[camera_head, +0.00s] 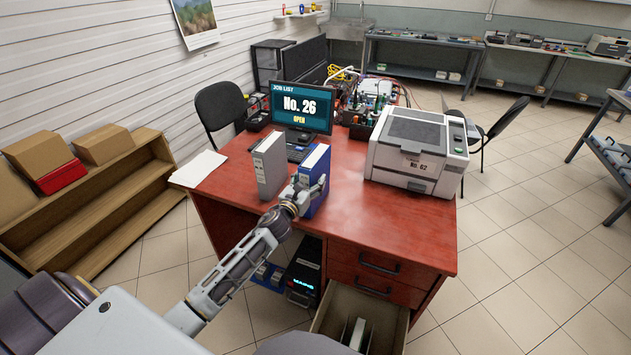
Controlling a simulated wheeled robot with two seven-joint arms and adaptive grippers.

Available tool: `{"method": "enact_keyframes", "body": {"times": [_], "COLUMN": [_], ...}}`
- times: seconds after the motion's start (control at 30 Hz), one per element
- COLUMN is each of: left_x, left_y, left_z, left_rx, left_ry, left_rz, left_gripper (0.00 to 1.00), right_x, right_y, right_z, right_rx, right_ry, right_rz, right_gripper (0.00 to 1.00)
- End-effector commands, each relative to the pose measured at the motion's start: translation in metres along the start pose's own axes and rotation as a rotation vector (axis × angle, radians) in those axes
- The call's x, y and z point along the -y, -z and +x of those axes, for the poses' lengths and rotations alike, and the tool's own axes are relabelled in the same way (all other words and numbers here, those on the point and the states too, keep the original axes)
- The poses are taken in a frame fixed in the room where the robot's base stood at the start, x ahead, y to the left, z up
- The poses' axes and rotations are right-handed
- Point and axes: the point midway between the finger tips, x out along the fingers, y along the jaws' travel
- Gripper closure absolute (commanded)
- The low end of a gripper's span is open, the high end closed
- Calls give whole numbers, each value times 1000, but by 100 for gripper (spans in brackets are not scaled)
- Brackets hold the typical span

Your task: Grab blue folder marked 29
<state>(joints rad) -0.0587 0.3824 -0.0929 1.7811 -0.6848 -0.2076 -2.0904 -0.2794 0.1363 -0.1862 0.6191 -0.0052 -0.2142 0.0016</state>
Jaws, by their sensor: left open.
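A blue folder (316,163) stands upright near the front edge of the red desk. Its pale top edge shows; no number on it can be read from here. My left gripper (311,187) is open at the near side of this folder, with its fingers by the folder's lower part. I cannot tell whether they touch it. A grey folder (269,167) stands upright just to the left, apart from the blue one. My right gripper is out of view.
The red desk (390,224) also holds a monitor (301,107) reading No. 26, a keyboard, papers (198,168) and a white printer (417,150) marked No. 62. An open drawer (388,311) juts out below. Blue items (266,275) sit under the desk.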

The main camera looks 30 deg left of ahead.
Motion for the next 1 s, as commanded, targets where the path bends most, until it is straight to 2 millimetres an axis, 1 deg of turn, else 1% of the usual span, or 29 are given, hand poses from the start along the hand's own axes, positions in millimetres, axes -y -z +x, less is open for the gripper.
{"method": "enact_keyframes", "body": {"times": [0.2, 0.4, 0.93, 0.97, 1.0], "left_x": [0, 1, 1, 1, 1], "left_y": [0, 0, 0, 0, 0], "left_z": [17, 27, 29, 29, 29], "left_rx": [0, 0, 0, 0, 0], "left_ry": [-1, 0, 0, 0, 0], "left_rz": [-2, -1, 0, 0, 0], "left_gripper": [35, 35, 35, 37, 43], "right_x": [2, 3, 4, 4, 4], "right_y": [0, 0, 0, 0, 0], "right_z": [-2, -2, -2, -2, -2], "right_rx": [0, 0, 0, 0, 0], "right_ry": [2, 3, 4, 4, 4], "right_rz": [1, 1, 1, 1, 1], "right_gripper": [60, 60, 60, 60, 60]}}
